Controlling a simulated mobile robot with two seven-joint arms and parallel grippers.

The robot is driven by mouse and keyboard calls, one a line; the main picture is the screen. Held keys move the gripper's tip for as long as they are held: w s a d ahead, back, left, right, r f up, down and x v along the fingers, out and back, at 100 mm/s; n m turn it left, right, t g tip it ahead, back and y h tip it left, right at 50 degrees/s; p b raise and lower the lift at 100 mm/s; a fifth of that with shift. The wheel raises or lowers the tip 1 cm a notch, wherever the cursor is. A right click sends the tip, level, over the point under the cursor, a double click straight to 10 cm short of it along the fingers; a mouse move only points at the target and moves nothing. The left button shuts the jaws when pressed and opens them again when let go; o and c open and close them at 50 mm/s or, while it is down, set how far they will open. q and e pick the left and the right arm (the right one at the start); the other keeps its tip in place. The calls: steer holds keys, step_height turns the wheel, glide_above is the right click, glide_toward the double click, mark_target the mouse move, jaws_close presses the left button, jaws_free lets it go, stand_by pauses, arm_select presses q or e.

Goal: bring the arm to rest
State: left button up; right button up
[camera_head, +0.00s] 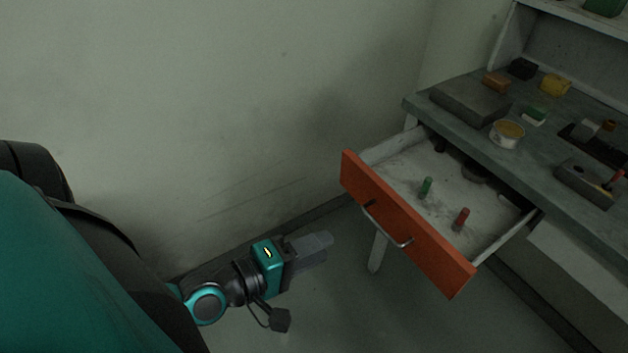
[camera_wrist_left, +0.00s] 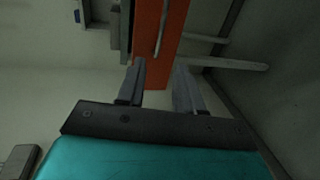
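My left gripper (camera_head: 318,245) hangs in free air to the left of the open drawer, above the floor. In the left wrist view its two fingers (camera_wrist_left: 158,88) stand apart with nothing between them. The orange drawer front (camera_head: 408,225) with its metal handle (camera_head: 388,224) lies to the right of the fingertips, apart from them. The same drawer front (camera_wrist_left: 158,40) shows beyond the fingers in the left wrist view. My right gripper is in neither view.
The pulled-out drawer holds a green peg (camera_head: 425,187) and a red peg (camera_head: 461,218). The workbench (camera_head: 470,118) carries a grey slab (camera_head: 470,102), a round tin (camera_head: 507,133) and several small blocks. A bench leg (camera_head: 377,251) stands near the gripper. A bare wall (camera_head: 230,110) is behind it.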

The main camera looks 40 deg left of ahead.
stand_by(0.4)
arm_select(q)
steer(key=d+f+m+g+y, duration=0.3)
steer(key=f+m, duration=0.7)
steer(key=m, duration=0.6)
steer(key=shift+d+f+m+g, duration=0.2)
steer(key=shift+f+m+g, duration=0.1)
steer(key=shift+f+g, duration=0.1)
